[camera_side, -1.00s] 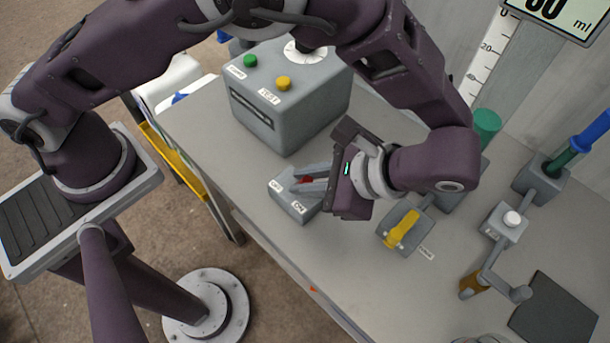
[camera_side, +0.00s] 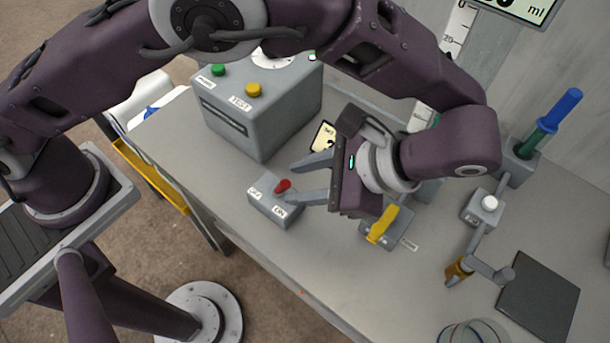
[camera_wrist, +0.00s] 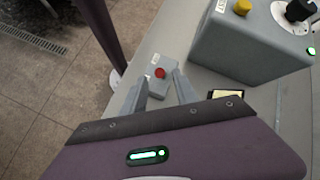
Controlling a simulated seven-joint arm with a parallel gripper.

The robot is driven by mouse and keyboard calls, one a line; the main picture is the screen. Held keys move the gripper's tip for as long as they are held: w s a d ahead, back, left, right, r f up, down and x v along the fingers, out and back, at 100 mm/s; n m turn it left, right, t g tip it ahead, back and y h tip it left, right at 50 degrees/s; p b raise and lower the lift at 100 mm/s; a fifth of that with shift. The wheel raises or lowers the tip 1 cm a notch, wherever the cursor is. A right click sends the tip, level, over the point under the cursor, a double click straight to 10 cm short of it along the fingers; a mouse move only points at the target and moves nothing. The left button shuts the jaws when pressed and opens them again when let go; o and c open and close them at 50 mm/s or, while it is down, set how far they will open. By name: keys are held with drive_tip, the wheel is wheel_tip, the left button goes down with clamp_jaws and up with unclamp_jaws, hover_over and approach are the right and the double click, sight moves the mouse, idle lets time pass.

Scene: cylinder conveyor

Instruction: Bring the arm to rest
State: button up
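My gripper (camera_side: 291,182) is open and empty in the side view. Its two grey fingers are spread apart and point left, toward a small grey switch box (camera_side: 264,206) with OFF and ON labels. The red lever (camera_side: 283,185) of the box appears between the fingertips, with nothing gripped. In the wrist view, the red lever (camera_wrist: 160,73) shows just beyond and between the two fingers (camera_wrist: 160,86), with clear gaps on both sides. I cannot tell which way the lever is set.
A large grey box (camera_side: 262,115) with green and yellow buttons stands behind the switch box. A yellow-handled valve (camera_side: 383,224) is close to my gripper's right. A small display (camera_side: 324,136) sits behind the fingers. A dark plate (camera_side: 540,296) lies at the right; the front table area is clear.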

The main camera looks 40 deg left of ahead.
drive_tip(key=shift+v, duration=1.25)
drive_tip(key=w+a+r+n+t+h, duration=0.15)
drive_tip(key=a+r+n+h, duration=0.35)
drive_tip(key=a+r, duration=0.8)
drive_tip(key=s+a+r+n+t+h, duration=0.2)
drive_tip(key=s+a+n+t, duration=0.3)
drive_tip(key=s+a, duration=0.5)
drive_tip(key=shift+s+a+r+n+t+h, duration=0.35)
drive_tip(key=shift+s+t+h, duration=0.25)
drive_tip(key=shift+t+h, duration=0.2)
